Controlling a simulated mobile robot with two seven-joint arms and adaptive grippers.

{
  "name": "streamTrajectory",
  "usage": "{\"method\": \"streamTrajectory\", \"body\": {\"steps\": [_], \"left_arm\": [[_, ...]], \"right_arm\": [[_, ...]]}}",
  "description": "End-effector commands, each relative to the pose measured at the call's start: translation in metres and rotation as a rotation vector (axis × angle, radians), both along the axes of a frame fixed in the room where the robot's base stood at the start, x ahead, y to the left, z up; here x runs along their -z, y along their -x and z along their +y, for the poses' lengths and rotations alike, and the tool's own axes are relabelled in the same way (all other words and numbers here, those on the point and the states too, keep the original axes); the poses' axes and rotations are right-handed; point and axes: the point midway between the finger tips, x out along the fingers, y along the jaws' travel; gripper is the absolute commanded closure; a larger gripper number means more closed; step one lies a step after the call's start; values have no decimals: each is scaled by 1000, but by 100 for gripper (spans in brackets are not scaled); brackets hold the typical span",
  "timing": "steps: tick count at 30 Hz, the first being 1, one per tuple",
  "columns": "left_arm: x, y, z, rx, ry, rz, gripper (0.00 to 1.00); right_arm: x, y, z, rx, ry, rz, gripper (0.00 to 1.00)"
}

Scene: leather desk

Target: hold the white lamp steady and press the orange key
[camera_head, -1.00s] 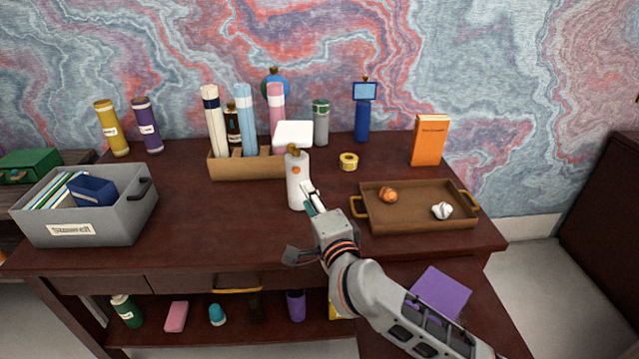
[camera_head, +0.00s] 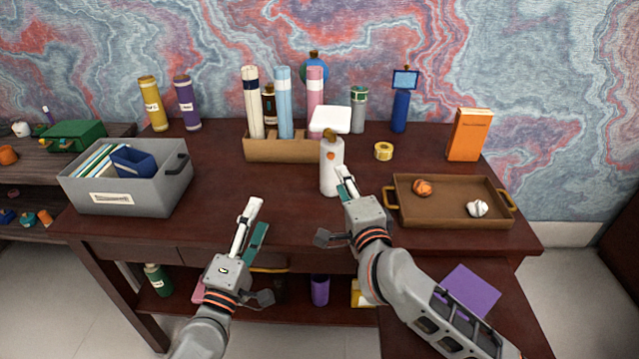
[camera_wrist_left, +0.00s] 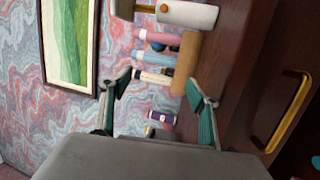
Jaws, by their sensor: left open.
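In the left wrist view, the lamp (camera_wrist_left: 192,15) and orange key (camera_wrist_left: 163,8) lie at the top, beyond the open fingers.
A wooden holder (camera_head: 262,149) with tall tubes stands behind the lamp. A grey bin (camera_head: 160,197) is at the left. A brown tray (camera_head: 445,215) and yellow tape roll (camera_head: 383,151) are at the right. The desk between bin and lamp is clear.

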Motion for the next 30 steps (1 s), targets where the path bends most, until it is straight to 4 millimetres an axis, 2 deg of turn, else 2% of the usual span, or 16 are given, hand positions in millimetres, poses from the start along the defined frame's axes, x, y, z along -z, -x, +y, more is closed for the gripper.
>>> {"method": "streamTrajectory", "body": {"steps": [1,3,7,8,12,18,24,30], "left_arm": [[-14,-14,0,9,108,0,39],[-28,-31,2,19,263,13,39],[-46,-62,-2,60,551,68,39],[-46,-69,-8,78,619,92,39],[-35,-98,-52,190,949,254,39],[-17,-124,-104,272,1311,479,39],[-6,-136,-128,282,1492,605,39],[-4,-147,-135,281,1529,629,39]], "right_arm": [[0,0,0,0,0,0,72],[0,0,0,0,0,0,72],[0,0,0,0,0,0,72],[0,0,0,0,0,0,72],[0,0,0,0,0,0,72],[0,0,0,0,0,0,72],[0,0,0,0,0,0,72],[0,0,0,0,0,0,72]]}}
